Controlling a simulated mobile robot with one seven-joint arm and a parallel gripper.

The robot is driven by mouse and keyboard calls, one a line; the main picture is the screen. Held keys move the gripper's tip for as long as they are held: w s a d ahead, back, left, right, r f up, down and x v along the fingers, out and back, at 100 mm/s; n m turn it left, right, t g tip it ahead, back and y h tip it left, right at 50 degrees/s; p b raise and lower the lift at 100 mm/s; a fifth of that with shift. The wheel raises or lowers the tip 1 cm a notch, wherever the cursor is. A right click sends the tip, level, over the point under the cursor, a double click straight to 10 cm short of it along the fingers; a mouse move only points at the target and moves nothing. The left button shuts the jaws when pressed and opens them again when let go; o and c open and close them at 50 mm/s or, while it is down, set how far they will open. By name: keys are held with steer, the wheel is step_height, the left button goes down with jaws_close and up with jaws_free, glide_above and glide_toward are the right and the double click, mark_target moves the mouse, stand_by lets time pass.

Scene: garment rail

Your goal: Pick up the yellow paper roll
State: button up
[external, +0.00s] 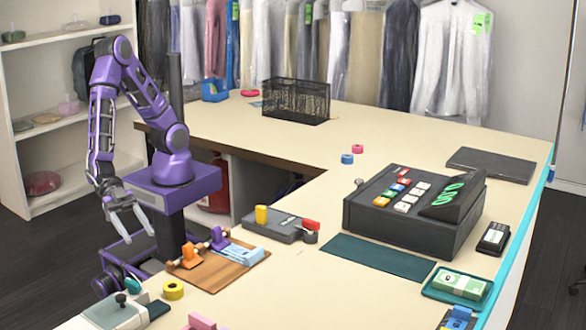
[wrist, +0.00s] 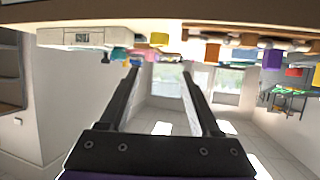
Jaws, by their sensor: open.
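The yellow paper roll (external: 173,290) is a small ring lying on the counter near its front left edge, beside a wooden board. My gripper (external: 136,228) hangs off the counter's left side, up and to the left of the roll and apart from it. Its two fingers are spread and empty. In the wrist view the gripper (wrist: 160,72) is open with nothing between its fingers. That view looks upside down, with the counter along the top. Yellow shapes show there, but I cannot tell whether one is the roll.
A grey-green box with a knob (external: 115,312) stands left of the roll, and a pink item (external: 200,322) in front. A cash register (external: 400,211) and black wire basket (external: 296,100) stand farther back.

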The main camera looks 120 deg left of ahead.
mark_target(171, 284)
steer(key=b+x, duration=0.3)
steer(key=x, duration=1.4)
steer(key=shift+w+d, duration=0.1)
steer(key=c, duration=1)
